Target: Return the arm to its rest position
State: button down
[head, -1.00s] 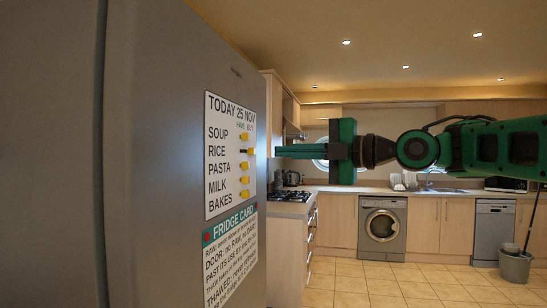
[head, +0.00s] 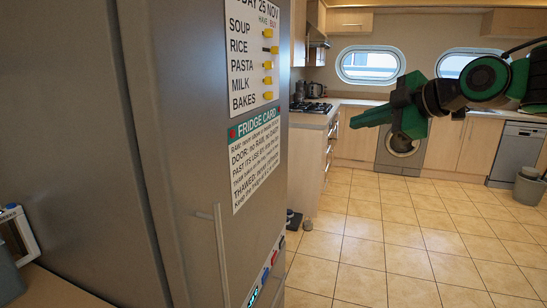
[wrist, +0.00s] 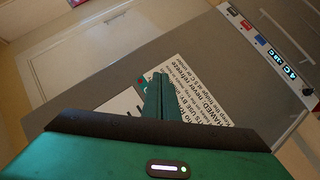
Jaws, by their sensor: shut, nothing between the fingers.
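My gripper (head: 353,121) is green with a dark wrist. In the head view it is at the right of the middle, in the air, pointing left and a little down toward the fridge. Its fingers are together and empty. In the wrist view the shut fingers (wrist: 157,97) cover part of the fridge card. The grey fridge (head: 165,100) fills the left of the head view. A gap shows between my fingertips and its door. The arm reaches in from the right edge of the head view.
The fridge door carries a list with yellow sliders (head: 267,50) and a fridge card (head: 255,150). A vertical handle (head: 222,255) stands out below. A counter with a hob (head: 311,107) and a washing machine (head: 398,155) are behind. The tiled floor (head: 375,235) is largely clear.

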jog(key=s+d+f+m+g+h, duration=0.2)
jog(key=s+d+f+m+h, duration=0.1)
jog(key=s+d+f+m, duration=0.55)
jog(key=s+d+f+m+g+h, duration=0.3)
jog(key=s+d+f+m, duration=0.25)
jog(key=f, duration=0.55)
jog(key=s+d+f+m+g, duration=0.2)
jog(key=s+f+m, duration=0.1)
jog(key=s, duration=0.4)
jog(key=s+d+f+m+g, duration=0.2)
jog(key=s+f+m, duration=0.1)
jog(key=s, duration=0.3)
jog(key=s+d+f+m+g+h, duration=0.1)
jog(key=s+f+m+g, duration=0.1)
jog(key=s+f+m, duration=0.2)
jog(key=s, duration=0.3)
jog(key=shift+s+d, duration=0.3)
jog(key=shift+d, duration=0.1)
jog(key=shift+w+f, duration=0.2)
jog(key=shift+w, duration=0.45)
